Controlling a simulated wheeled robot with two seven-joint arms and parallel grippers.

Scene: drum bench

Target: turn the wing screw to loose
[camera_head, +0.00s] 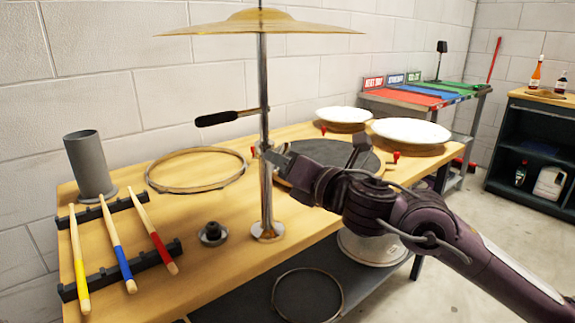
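The cymbal stand (264,90) rises from the wooden bench and carries a brass cymbal (260,23) at its top. A small fitting (258,147), apparently the wing screw, sits on the pole at about mid-height. It is small and partly covered, so its turn position cannot be told. My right gripper (318,151) comes in from the right with its fingers spread apart. Its left finger is close beside the pole at the fitting; whether it touches cannot be told. Its right finger stands over the dark round pad (328,155). My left gripper is not in view.
A rod with a black handle (216,118) juts left from the pole. A metal hoop (197,170), grey cylinder (89,165), drumstick rack (119,205) and small black knob (213,234) are on the left. White drumheads (411,131) are behind my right arm.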

